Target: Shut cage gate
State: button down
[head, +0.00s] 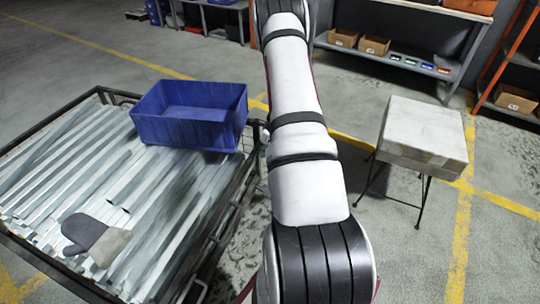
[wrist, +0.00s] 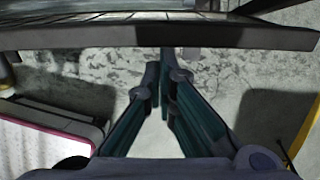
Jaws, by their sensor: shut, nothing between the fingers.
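The dark metal cage (head: 217,229) stands at the left in the head view, filled with long galvanized brackets (head: 75,160). Its right side is partly mesh and partly hidden by my arm; I cannot tell there which part is the gate. In the wrist view a dark flat bar (wrist: 90,37), seemingly part of the cage or its gate, crosses the top. My gripper (wrist: 164,75) is shut and empty, its fingertips just below the bar in the picture. I cannot tell whether they touch it. My gripper does not show in the head view.
A blue bin (head: 190,115) and a grey glove (head: 95,238) lie on the brackets. A pale block (head: 425,130) sits on a thin-legged stand at the right. Shelving (head: 415,65) with cardboard boxes stands behind. Open floor with yellow lines lies between.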

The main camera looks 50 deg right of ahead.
jog(key=shift+w+a+r, duration=0.2)
jog(key=shift+w+r, duration=0.05)
jog(key=shift+w, duration=0.55)
jog(key=shift+w+a+r, duration=0.25)
jog(key=shift+w, duration=0.5)
jog(key=shift+w+a+r, duration=0.2)
jog(key=shift+w+r, duration=0.05)
jog(key=shift+w, duration=0.55)
